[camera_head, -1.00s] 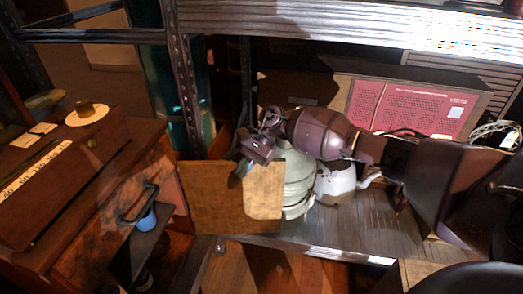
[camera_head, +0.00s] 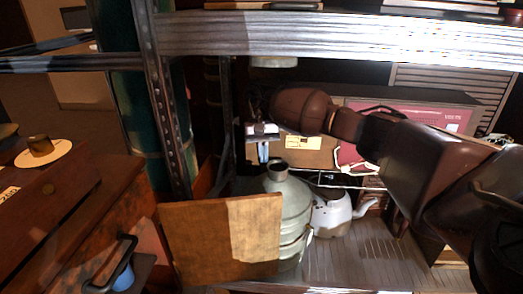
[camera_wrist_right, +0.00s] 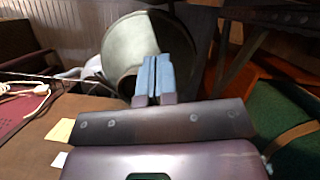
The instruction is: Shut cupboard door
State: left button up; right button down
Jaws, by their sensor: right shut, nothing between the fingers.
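A flat wooden panel (camera_head: 220,240), which may be the cupboard door, stands upright in front of a grey metal can (camera_head: 296,212); I cannot see its hinges. My right gripper (camera_head: 263,152) is above and behind the panel's top edge, apart from it, beside the can's neck. Its blue fingertips are together and empty. The wooden panel cannot be made out clearly there. My left gripper is not in view.
A white kettle (camera_head: 332,215) stands right of the can on the slatted shelf (camera_head: 350,262). A metal rack post (camera_head: 163,110) and crossbar (camera_head: 300,27) frame the space. A red-labelled box (camera_head: 450,120) is behind. A wooden cabinet (camera_head: 85,205) stands at left.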

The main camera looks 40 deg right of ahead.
jog(key=s+a+f, duration=0.3)
jog(key=s+f, duration=0.2)
jog(key=shift+a+f, duration=0.2)
jog(key=shift+a, duration=0.1)
dwell(0.5)
